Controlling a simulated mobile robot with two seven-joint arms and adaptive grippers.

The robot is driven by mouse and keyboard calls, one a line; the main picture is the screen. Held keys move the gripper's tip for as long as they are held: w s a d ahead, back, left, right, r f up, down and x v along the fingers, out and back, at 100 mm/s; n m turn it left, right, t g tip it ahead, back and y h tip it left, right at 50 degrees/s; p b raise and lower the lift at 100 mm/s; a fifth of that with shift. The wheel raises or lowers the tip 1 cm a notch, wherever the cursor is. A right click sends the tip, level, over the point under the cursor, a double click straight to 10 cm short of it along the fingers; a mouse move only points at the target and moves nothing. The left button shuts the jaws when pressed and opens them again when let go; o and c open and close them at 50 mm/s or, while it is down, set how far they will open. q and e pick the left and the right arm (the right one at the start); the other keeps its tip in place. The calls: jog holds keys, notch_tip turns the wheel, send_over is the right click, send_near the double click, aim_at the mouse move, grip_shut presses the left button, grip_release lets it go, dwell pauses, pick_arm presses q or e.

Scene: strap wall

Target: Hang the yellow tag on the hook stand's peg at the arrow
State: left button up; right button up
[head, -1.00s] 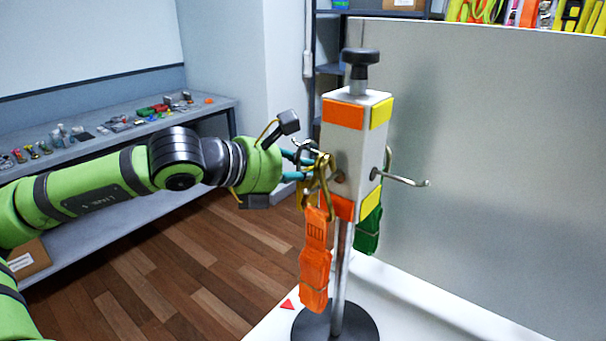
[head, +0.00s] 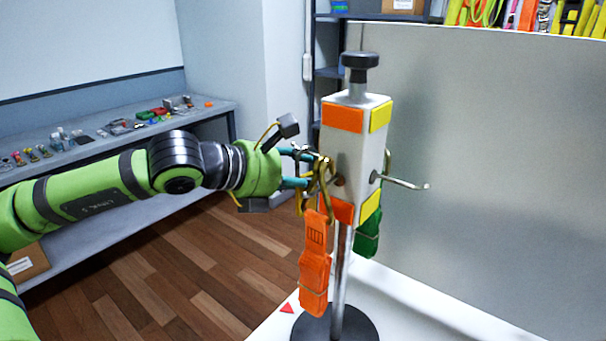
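The hook stand (head: 348,148) is a pale square post on a pole with a dark round base. Orange patches mark its left face and yellow patches (head: 380,116) its right face. An orange strap bundle (head: 314,265) hangs by gold hooks (head: 326,176) at the left face, by a peg that is mostly hidden. A bare metal peg (head: 402,182) sticks out right. A red arrow (head: 287,308) lies on the white table. No separate yellow tag can be made out. My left gripper (head: 310,170) has its teal fingers spread apart beside the gold hooks. My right gripper is not in view.
A green strap (head: 367,235) hangs behind the stand. A grey panel (head: 490,150) stands behind it to the right. A grey shelf (head: 75,172) with small parts is at the left. Bright straps (head: 540,14) hang at the top right.

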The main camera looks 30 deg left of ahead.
pick_arm(q)
jog(key=v, duration=1.2)
dwell(0.3)
